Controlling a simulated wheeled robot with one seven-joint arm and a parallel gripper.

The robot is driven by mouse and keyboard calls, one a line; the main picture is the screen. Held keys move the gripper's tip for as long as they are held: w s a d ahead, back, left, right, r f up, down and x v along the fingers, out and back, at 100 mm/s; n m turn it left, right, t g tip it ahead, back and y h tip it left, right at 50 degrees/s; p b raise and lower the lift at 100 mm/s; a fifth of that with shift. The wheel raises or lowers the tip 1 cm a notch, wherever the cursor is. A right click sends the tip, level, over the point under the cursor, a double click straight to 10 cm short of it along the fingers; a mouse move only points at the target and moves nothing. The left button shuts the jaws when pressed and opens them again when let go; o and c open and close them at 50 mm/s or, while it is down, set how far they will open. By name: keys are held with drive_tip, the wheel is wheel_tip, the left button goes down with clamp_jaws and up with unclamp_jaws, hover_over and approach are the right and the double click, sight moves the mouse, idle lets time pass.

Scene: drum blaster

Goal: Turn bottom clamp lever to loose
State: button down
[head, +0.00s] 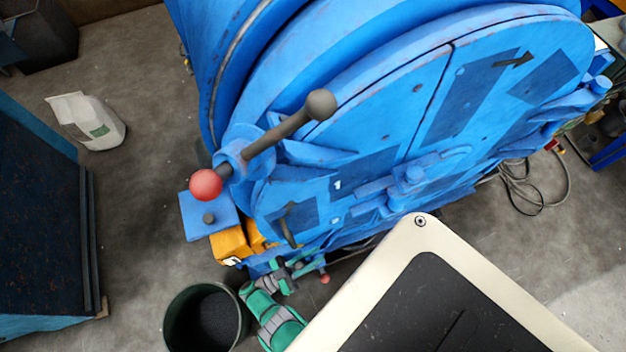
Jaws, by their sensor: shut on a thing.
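The blue drum blaster's round door (430,120) fills the upper middle of the head view. At its lower edge, a small red knob (325,279) shows, which looks like the end of the bottom clamp lever. The rest of that lever is mostly hidden. My green and grey arm reaches up from the bottom edge, and my gripper (306,267) is at the lever beside the knob, shut on it. The fingers are small and partly merged with the blue parts behind. A larger clamp lever (278,134) with a red ball and a grey ball sits higher on the left.
A dark round bin (206,318) stands left of my arm. Orange blocks (232,243) are close above the arm. A blue container (40,220) is at the left, with a white bag (88,120) on the floor. Cables (535,190) lie at the right.

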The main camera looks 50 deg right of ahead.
drive_tip(key=shift+w+a, duration=0.1)
drive_tip(key=shift+w, duration=0.5)
drive_tip(key=c, duration=1.7)
unclamp_jaws()
drive_tip(key=shift+c, duration=0.2)
drive_tip(key=shift+s, duration=0.3)
